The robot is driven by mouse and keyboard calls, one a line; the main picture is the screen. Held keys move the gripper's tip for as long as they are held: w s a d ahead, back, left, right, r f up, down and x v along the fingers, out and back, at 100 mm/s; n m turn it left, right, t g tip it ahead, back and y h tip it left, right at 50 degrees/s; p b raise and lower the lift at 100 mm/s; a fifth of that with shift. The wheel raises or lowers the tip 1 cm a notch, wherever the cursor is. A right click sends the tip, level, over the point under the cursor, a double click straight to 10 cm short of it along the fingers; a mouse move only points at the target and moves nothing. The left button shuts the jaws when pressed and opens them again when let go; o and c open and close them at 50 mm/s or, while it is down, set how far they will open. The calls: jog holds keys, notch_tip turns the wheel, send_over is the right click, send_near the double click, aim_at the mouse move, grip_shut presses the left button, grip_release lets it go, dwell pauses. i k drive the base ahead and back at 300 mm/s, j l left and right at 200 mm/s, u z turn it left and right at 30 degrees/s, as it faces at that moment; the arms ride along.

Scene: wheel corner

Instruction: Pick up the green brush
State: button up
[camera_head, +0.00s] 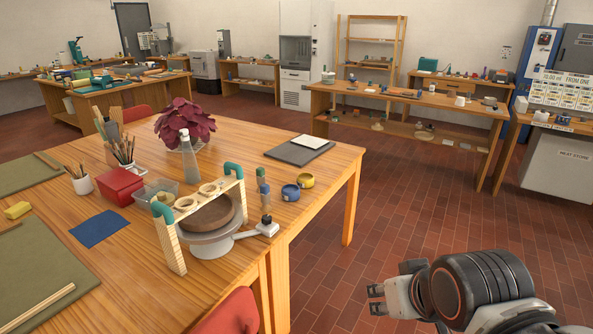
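I cannot make out a green brush for certain. Thin brushes or tools stand in a white cup (82,184) at the left of the near wooden table (330,170) and in a second holder (126,167) behind the red box. A small upright item with a greenish top (261,173) stands near the table's right side; its kind is too small to tell. My gripper (376,299) is at the lower right, over the brick floor, apart from the table. Its fingertips look spread with a gap, and nothing shows between them.
A wooden frame with teal corners (168,247) stands over a turntable (212,238). Near it are a red box (119,187), a clear bottle (187,163), a purple plant (184,122) and blue and yellow rolls (291,192). Red chairs (232,316) stand at the table. The floor at right is clear.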

aim_at(261, 172)
jog(key=i+l+z, duration=0.6)
jog(key=i, duration=0.15)
jog(key=i+z, duration=0.35)
jog(key=i+u, duration=0.45)
jog(key=i+l+u, duration=0.2)
jog(key=i+u, duration=0.25)
jog(key=i+j+u, duration=0.25)
jog(key=i+u, duration=0.25)
jog(key=i+j+u, duration=0.1)
jog(key=i+u, duration=0.2)
jog(key=u, duration=0.15)
jog(key=i+l+u, duration=0.1)
jog(key=i+u, duration=0.4)
jog(key=k, duration=0.1)
